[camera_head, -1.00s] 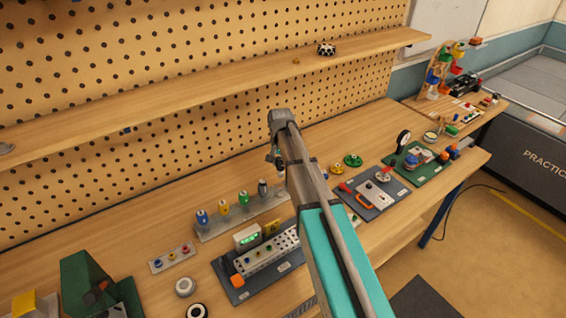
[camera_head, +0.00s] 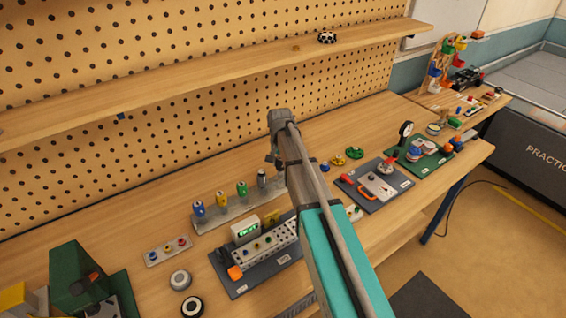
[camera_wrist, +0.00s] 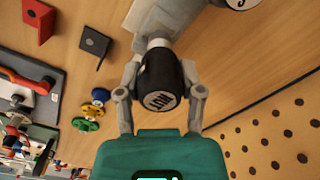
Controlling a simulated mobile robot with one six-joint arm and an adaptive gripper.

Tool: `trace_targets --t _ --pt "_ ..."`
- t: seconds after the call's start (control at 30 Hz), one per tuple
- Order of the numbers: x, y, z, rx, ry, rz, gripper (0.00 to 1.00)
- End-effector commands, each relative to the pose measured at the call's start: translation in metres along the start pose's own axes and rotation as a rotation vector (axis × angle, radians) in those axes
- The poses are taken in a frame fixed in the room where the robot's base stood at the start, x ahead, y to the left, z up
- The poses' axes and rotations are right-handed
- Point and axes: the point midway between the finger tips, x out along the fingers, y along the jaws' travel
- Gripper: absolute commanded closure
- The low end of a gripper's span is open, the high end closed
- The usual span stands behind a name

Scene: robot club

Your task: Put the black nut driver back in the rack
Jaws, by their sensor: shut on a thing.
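The black nut driver (camera_wrist: 160,84) is in the wrist view, its lettered cap facing the camera. My gripper (camera_wrist: 160,68) is shut on it, one finger on each side. Its pale shaft end points towards the grey rack (camera_wrist: 150,17); I cannot tell whether it sits in a hole. My arm hides the rack's right end, the nut driver and most of the gripper there.
A dark board with a perforated metal beam (camera_head: 265,246) lies in front of the rack. A small plate with coloured knobs (camera_head: 167,250) is to its left. The pegboard and shelf (camera_head: 220,70) stand behind. Bare tabletop lies behind the rack.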

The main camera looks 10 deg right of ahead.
Motion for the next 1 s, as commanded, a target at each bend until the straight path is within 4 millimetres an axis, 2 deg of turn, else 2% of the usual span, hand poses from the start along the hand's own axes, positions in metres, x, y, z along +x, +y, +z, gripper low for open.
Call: trace_targets --t 1.0 --pt "0.0015 -0.0006 0.0012 -0.051 0.0 0.0 1.0"
